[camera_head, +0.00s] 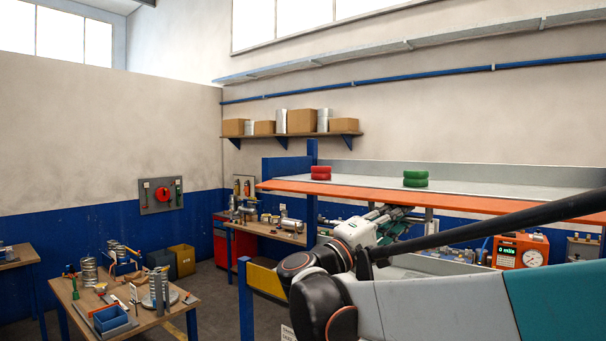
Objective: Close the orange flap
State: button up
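A long orange strip (430,200) runs along the front edge of the raised grey bench top on the right; I cannot tell whether it is the flap. A yellow-orange panel (264,279) stands lower, left of my arm, and is partly hidden by it. My arm reaches in from the right, its dark joints in front of the bench. What may be my gripper (396,214) is a small cluster of grey and teal parts just below the orange strip. Its fingers are too small and overlapped to read, and no contact can be made out.
A cluttered wooden table (170,318) stands front left. An orange gauge box (521,251) is at the right. Bare floor shows between the tables.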

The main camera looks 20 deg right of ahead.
jog(key=shift+s, duration=0.2)
grip_shut()
